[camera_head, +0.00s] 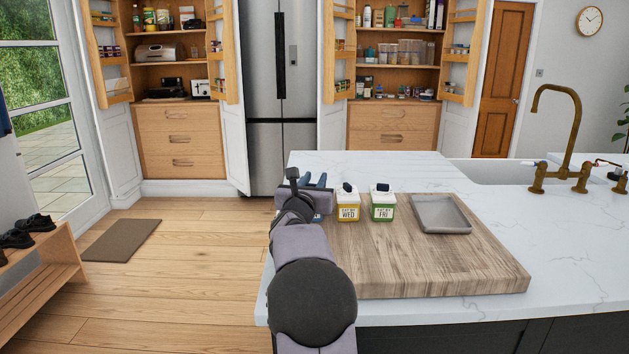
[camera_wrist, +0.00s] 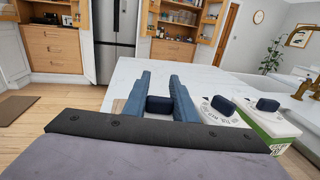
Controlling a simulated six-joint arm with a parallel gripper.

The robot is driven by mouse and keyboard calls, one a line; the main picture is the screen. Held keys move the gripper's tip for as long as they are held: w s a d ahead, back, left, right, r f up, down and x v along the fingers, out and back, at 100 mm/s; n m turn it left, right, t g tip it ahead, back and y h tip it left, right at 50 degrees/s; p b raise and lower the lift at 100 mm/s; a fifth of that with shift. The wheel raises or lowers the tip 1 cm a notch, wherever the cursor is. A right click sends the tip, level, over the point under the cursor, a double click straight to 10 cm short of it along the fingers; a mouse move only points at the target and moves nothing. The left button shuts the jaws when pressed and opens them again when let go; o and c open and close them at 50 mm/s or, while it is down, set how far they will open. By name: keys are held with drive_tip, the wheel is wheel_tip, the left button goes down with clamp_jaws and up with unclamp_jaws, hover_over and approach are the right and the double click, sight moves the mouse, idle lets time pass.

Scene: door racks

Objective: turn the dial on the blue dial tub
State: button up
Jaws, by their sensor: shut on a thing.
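My gripper (camera_head: 314,182) is over the leftmost tub at the left of the cutting board, and the arm hides most of that tub in the head view. In the wrist view my two blue fingers (camera_wrist: 159,88) stand on either side of a dark blue dial (camera_wrist: 159,104) and are shut on it. The dial's turn position cannot be told.
A grey tray (camera_head: 440,228) sits on the wooden board (camera_head: 440,275). A brass tap (camera_head: 568,130) rises by the sink.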

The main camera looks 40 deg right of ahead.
drive_tip(key=shift+r+m+g+h+p, duration=0.3)
drive_tip(key=shift+m+g+p, duration=0.15)
drive_tip(key=shift+p, duration=0.3)
drive_tip(key=shift+s+d+f+m+g+h+p, duration=0.1)
drive_tip(key=shift+s+f+m+g+h+p, duration=0.2)
drive_tip(key=shift+g, duration=0.35)
drive_tip(key=shift+w, duration=0.1)
drive_tip(key=o, duration=1.1)
drive_tip(key=shift+c, duration=0.2)
drive_tip(key=shift+b+v, duration=0.85)
drive_tip(key=shift+v, duration=2.85)
